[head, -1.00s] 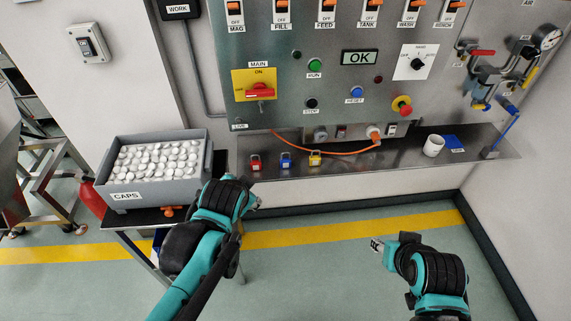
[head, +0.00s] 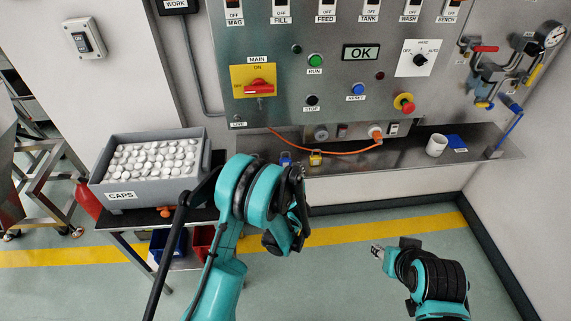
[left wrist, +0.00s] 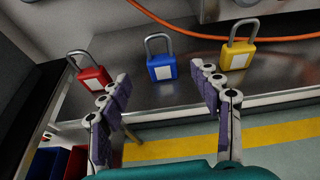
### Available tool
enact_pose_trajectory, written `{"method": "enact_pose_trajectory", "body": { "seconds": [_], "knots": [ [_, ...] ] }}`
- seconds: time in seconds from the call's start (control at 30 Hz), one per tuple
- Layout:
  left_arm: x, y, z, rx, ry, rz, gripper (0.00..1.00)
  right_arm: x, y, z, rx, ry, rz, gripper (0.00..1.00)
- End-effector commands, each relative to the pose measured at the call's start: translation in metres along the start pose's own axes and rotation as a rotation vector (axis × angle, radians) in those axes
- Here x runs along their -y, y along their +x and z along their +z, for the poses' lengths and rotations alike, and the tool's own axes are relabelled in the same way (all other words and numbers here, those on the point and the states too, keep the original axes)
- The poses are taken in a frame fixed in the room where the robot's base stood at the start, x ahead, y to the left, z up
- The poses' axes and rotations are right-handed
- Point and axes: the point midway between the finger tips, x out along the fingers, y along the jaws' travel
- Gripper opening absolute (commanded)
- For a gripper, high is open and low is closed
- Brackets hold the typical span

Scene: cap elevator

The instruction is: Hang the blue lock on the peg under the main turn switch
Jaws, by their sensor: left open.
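The blue lock (left wrist: 162,68) stands upright on the steel shelf, between the red lock (left wrist: 90,74) and the yellow lock (left wrist: 239,55) in the left wrist view. In the head view the blue lock (head: 286,159) shows just past my left arm. My left gripper (left wrist: 160,73) is open and empty, its fingers framing the blue lock from the near side. In the head view my left gripper (head: 298,174) is partly hidden by its own wrist. The main turn switch (head: 259,87) is red on a yellow plate, with a small peg (head: 261,103) below it. My right gripper (head: 377,250) is small, low at right.
An orange cable (head: 340,153) hangs low across the panel behind the locks. A grey caps bin (head: 191,170) stands at left. The floor before the panel is open.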

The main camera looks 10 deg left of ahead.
Motion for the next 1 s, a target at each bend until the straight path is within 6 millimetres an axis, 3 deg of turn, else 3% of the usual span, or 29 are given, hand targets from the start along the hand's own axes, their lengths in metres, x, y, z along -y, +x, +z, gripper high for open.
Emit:
{"method": "enact_pose_trajectory", "body": {
  "seconds": [0.17, 0.6, 0.93, 1.0],
  "knots": [
    [0.002, 0.014, -0.007, 0.010, 0.044, -0.003, 0.64, 0.000, 0.004, 0.003, 0.000, 0.000, 0.000, 0.40],
    [0.001, 0.074, -0.009, 0.009, 0.041, -0.002, 0.64, 0.000, 0.025, 0.018, 0.000, 0.000, 0.000, 0.40],
    [0.002, 0.081, -0.006, 0.008, 0.040, -0.003, 0.64, 0.000, 0.026, 0.018, 0.000, 0.000, 0.000, 0.40],
    [0.002, 0.081, -0.006, 0.008, 0.040, -0.003, 0.45, 0.000, 0.026, 0.018, 0.000, 0.000, 0.000, 0.40]
  ]
}}
